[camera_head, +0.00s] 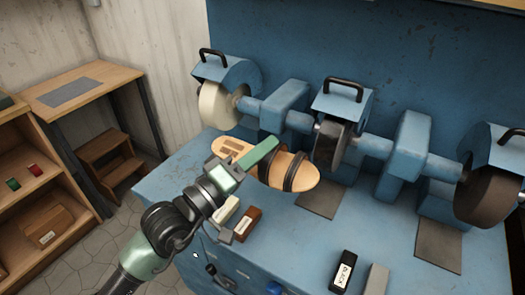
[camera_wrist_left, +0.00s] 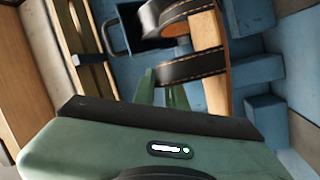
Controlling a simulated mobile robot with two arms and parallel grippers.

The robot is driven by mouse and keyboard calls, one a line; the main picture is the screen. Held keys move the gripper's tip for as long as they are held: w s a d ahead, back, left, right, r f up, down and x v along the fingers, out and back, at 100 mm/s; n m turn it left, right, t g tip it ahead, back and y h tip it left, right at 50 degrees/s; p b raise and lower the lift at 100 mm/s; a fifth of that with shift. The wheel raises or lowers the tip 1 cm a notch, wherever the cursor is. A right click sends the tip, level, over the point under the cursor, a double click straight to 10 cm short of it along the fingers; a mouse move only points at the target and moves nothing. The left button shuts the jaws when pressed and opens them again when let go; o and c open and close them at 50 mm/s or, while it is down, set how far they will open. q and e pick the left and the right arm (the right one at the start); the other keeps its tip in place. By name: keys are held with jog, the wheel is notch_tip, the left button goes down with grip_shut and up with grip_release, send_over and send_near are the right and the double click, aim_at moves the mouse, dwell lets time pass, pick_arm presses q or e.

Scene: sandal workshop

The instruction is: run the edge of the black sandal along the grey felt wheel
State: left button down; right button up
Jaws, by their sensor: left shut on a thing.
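The sandal (camera_head: 302,177) has a tan sole and black straps. My left gripper (camera_head: 262,157) is shut on it near the middle, and holds it above the blue bench. In the left wrist view the sandal (camera_wrist_left: 213,75) stands out beyond my green fingers (camera_wrist_left: 163,88), with stitching along the straps. A dark grey wheel (camera_head: 329,146), seemingly the felt one, sits under the middle blue hood, just behind the rounded sandal end. I cannot tell a small gap from contact there. My fingers hide part of the sole. My right gripper is out of view.
A cream wheel (camera_head: 217,104) is at left and a dark brown wheel (camera_head: 487,195) at right on the same machine. On the blue bench (camera_head: 318,238) lie a black block (camera_head: 344,270), a grey block (camera_head: 376,279) and a brown block (camera_head: 247,223). Wooden shelves stand left.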

pick_arm(q)
jog(key=shift+w+d+r, duration=0.1)
jog(key=shift+w+d, duration=0.05)
jog(key=shift+w, duration=0.05)
dwell(0.3)
jog(key=shift+w+d, duration=0.1)
jog(key=shift+w, duration=0.1)
dwell(0.5)
jog(key=shift+s+d, duration=0.15)
dwell(0.6)
jog(key=shift+s+d, duration=0.2)
jog(key=shift+s, duration=0.05)
jog(key=shift+s+d+g+h, duration=0.15)
jog(key=shift+s+g+h, duration=0.15)
jog(key=shift+s+f+b, duration=0.2)
jog(key=shift+f+b, duration=0.05)
jog(key=shift+b, duration=0.4)
jog(key=shift+s+g+h+b, duration=0.1)
jog(key=shift+g+h+b, duration=0.3)
jog(key=shift+g+b, duration=0.35)
jog(key=shift+s+f+b, duration=0.15)
jog(key=shift+s+b, duration=0.05)
jog(key=shift+b, duration=0.2)
dwell(0.4)
